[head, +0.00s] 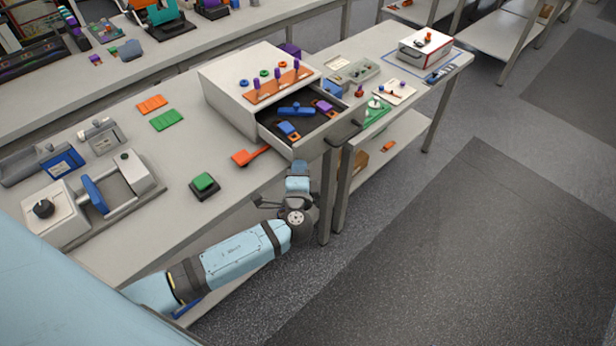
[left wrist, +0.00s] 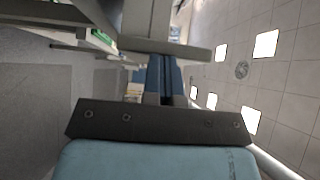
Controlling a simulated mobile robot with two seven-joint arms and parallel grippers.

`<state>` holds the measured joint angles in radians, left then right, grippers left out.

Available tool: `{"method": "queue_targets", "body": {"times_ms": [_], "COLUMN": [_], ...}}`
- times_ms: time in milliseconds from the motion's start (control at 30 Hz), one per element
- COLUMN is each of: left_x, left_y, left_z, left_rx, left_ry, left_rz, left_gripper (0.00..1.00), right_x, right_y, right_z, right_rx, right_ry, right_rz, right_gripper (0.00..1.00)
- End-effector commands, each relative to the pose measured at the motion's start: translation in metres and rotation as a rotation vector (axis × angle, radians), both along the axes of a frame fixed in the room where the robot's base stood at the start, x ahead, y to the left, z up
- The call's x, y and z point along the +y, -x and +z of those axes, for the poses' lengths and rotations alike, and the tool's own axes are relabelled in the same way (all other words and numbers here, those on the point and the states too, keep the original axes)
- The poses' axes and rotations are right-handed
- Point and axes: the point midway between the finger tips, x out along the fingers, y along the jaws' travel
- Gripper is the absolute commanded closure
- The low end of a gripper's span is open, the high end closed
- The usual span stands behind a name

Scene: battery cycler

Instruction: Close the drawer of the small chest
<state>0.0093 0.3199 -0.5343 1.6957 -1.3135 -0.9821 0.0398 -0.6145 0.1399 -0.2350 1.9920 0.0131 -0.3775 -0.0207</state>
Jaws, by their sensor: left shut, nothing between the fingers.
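The small white chest (head: 235,85) stands on the long bench. Its drawer (head: 325,140) is pulled out toward the front right, with a dark handle (head: 345,132) on its front. Blue, orange and purple pieces lie inside the drawer. My left gripper (head: 298,168) is just below the near corner of the drawer front; whether it touches is unclear. In the left wrist view its dark blue fingers (left wrist: 165,75) are together and empty, close to a pale slab (left wrist: 140,45) that looks like the drawer front. My right gripper is out of view.
An orange rack with purple pegs (head: 278,84) sits on the chest. On the bench, an orange-red scoop (head: 250,156) and a green button block (head: 204,184) lie left of the drawer. A bench leg (head: 326,200) stands beside my wrist. The floor to the right is clear.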

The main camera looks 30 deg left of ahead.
Motion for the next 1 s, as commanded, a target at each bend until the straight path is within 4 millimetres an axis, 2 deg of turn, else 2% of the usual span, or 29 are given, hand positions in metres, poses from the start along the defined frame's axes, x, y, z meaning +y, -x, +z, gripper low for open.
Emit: {"method": "queue_targets", "body": {"times_ms": [33, 300, 500, 700, 1000], "left_x": [0.012, 0.069, 0.1, 0.117, 0.121], "left_y": [-0.004, -0.025, -0.036, -0.043, -0.044], "left_z": [-0.003, -0.003, -0.002, -0.001, 0.0], "left_rx": [-0.001, -0.001, 0.0, 0.0, 0.0], "left_ry": [-0.002, -0.002, -0.002, -0.001, 0.0], "left_rz": [0.004, 0.003, 0.003, 0.002, 0.001], "left_gripper": [1.0, 1.0, 1.0, 1.0, 1.0], "right_x": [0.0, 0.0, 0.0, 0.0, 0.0], "right_y": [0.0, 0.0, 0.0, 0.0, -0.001], "right_z": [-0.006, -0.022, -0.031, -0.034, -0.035], "right_rx": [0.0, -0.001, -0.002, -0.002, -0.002], "right_ry": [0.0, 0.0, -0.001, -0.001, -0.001], "right_rz": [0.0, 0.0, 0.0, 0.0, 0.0], "right_gripper": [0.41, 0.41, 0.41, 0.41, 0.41]}}
